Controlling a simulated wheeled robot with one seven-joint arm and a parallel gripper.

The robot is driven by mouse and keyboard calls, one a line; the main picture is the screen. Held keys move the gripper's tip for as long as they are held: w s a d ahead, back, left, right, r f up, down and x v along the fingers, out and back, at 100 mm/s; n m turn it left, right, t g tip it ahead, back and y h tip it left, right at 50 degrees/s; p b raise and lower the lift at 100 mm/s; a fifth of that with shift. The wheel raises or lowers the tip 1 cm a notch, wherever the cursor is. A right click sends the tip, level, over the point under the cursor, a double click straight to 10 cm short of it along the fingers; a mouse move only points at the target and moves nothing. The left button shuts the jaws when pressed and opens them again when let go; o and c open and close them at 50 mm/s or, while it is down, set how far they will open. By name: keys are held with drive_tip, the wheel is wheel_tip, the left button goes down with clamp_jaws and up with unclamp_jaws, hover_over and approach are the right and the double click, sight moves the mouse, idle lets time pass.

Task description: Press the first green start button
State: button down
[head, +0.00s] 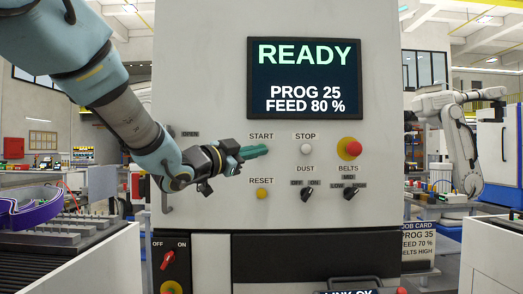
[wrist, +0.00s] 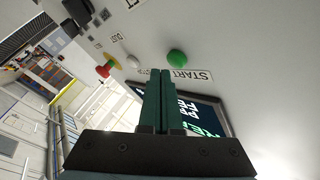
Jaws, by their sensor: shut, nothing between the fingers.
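The green start button (wrist: 177,57) shows round and uncovered on the pale panel in the wrist view, beside the START label (wrist: 191,75). In the head view my gripper's fingers lie across the spot below the START label (head: 261,136), so the button is hidden there. My gripper (head: 266,150) is shut and empty, its dark green fingers together and pointing at the panel. In the wrist view the fingertips (wrist: 160,73) appear just below and left of the button. I cannot tell the gap in depth; no contact is visible.
The screen (head: 304,54) reads READY, PROG 25, FEED 80 %. Near START are the white stop button (head: 306,149), red mushroom button (head: 349,149), yellow reset button (head: 262,194) and two black knobs (head: 308,194). A door handle (head: 166,180) stands at the panel's left.

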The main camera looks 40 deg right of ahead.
idle(0.6)
drive_tip(key=shift+w+d, duration=0.25)
drive_tip(key=shift+w, duration=0.05)
drive_tip(key=shift+w+d, duration=0.3)
drive_tip(key=shift+w, duration=0.05)
idle(0.8)
drive_tip(key=shift+s+a, duration=0.1)
drive_tip(key=shift+a, duration=0.05)
drive_tip(key=shift+s+a+b, duration=0.4)
drive_tip(key=shift+s+b, duration=0.15)
drive_tip(key=shift+s+a+b, duration=0.5)
drive_tip(key=shift+s+a, duration=0.3)
drive_tip(key=shift+s, duration=0.2)
drive_tip(key=shift+s+a+b, duration=0.45)
drive_tip(key=shift+s+a, duration=0.35)
drive_tip(key=shift+s, duration=0.15)
